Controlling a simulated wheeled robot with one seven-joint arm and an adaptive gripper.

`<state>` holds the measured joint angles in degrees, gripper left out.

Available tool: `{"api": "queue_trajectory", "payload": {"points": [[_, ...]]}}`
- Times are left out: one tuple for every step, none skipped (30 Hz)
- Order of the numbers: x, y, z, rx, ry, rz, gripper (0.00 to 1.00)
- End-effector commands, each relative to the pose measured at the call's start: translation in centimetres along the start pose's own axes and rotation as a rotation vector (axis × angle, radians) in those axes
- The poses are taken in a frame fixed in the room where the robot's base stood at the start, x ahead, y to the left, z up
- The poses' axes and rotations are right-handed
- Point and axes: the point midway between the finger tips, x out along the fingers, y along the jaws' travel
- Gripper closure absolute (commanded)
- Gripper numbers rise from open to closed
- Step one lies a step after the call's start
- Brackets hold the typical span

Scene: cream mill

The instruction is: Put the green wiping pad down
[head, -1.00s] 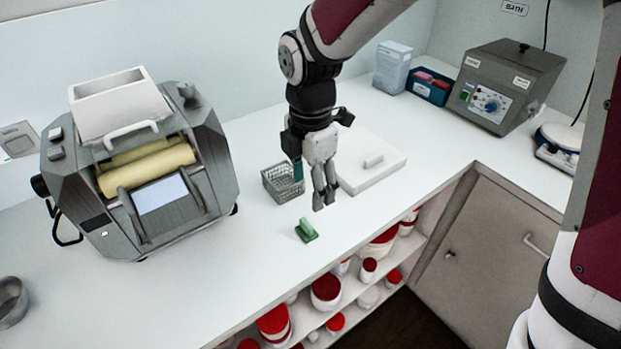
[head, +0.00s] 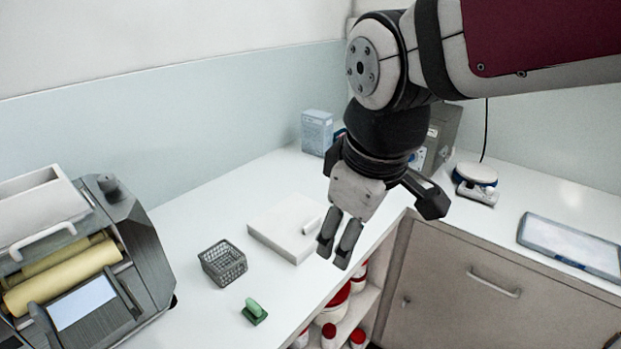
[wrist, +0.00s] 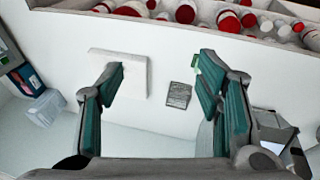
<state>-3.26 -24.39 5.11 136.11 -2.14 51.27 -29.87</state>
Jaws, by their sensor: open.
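The green wiping pad (head: 254,311) lies on the white counter near its front edge, handle upward, in the head view. In the wrist view a small part of it (wrist: 196,61) shows beside the right finger, the rest hidden behind that finger. My gripper (head: 338,250) is in the air to the right of the pad and apart from it, over the front edge of the counter by the white slab. In the wrist view my gripper (wrist: 158,85) has its teal-faced fingers wide apart with nothing between them.
A grey wire basket (head: 222,265) stands behind the pad. A grey mill with yellow rollers (head: 75,270) stands at the left. Red-lidded jars (head: 336,303) fill the shelf below the edge.

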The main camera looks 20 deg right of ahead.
Motion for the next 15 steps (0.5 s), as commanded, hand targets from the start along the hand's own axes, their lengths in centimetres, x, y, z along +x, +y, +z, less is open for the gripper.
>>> {"api": "queue_trajectory", "payload": {"points": [[-1.0, 0.0, 1.4, 0.118, 0.027, 0.018, 0.41], [-1.3, 0.0, 2.2, 0.189, 0.040, 0.024, 0.41], [-1.8, -0.1, 3.1, 0.280, 0.058, 0.030, 0.41], [-2.1, -0.2, 3.8, 0.343, 0.070, 0.033, 0.41], [-2.3, -0.3, 4.3, 0.402, 0.082, 0.035, 0.41], [-2.6, -0.5, 5.0, 0.470, 0.096, 0.036, 0.41], [-2.7, -0.6, 5.4, 0.515, 0.106, 0.037, 0.41], [-2.9, -0.7, 5.8, 0.555, 0.115, 0.037, 0.41], [-3.0, -0.8, 6.3, 0.599, 0.123, 0.036, 0.41], [-3.0, -0.8, 6.5, 0.626, 0.129, 0.035, 0.41], [-3.1, -0.9, 6.7, 0.646, 0.133, 0.035, 0.41], [-3.1, -0.9, 6.8, 0.668, 0.138, 0.034, 0.41], [-3.2, -0.9, 6.9, 0.678, 0.140, 0.034, 0.41], [-3.2, -1.0, 7.0, 0.685, 0.141, 0.033, 0.41], [-3.2, -1.0, 7.0, 0.690, 0.141, 0.033, 0.41]]}}
